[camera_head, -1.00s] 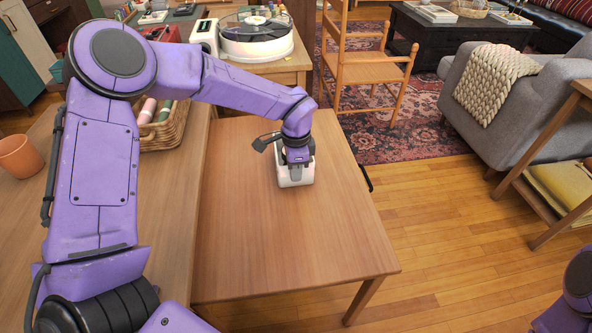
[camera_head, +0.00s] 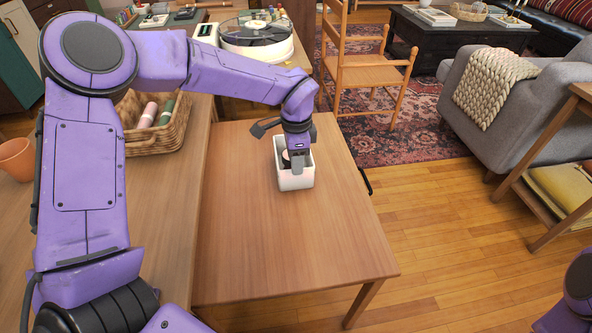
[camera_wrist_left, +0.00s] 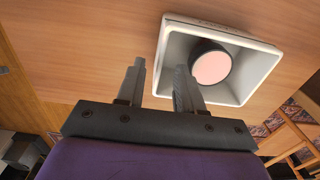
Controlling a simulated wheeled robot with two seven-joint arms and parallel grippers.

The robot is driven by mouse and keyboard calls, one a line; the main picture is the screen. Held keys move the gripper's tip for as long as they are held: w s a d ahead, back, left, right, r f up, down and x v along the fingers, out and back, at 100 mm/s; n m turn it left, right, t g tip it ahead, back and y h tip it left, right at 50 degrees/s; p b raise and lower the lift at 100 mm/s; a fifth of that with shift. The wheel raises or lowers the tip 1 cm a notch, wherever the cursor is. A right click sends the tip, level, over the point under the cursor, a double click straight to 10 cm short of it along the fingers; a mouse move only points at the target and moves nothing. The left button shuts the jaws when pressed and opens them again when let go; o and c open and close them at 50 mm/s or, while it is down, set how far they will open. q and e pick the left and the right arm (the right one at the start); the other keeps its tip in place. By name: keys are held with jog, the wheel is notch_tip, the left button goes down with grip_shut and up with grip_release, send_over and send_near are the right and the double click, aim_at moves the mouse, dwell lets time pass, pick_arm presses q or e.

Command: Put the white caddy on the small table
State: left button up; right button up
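The white caddy (camera_head: 296,183) stands upright on the small wooden table (camera_head: 280,240), towards its far end. It is open-topped, and the left wrist view shows its rim (camera_wrist_left: 258,42) and a round pinkish-topped object (camera_wrist_left: 212,66) inside. My left gripper (camera_head: 297,168) is just above the caddy and hides part of its opening.
A wicker basket (camera_head: 157,125) with rolled items and a terracotta pot (camera_head: 17,158) stand on the wooden surface at left. A turntable (camera_head: 256,38) is behind the table, and a wooden chair (camera_head: 365,72) is behind right. The table's front half is clear.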

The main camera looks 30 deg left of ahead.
pick_arm(q)
notch_tip(320, 180, up, 7)
dwell(0.5)
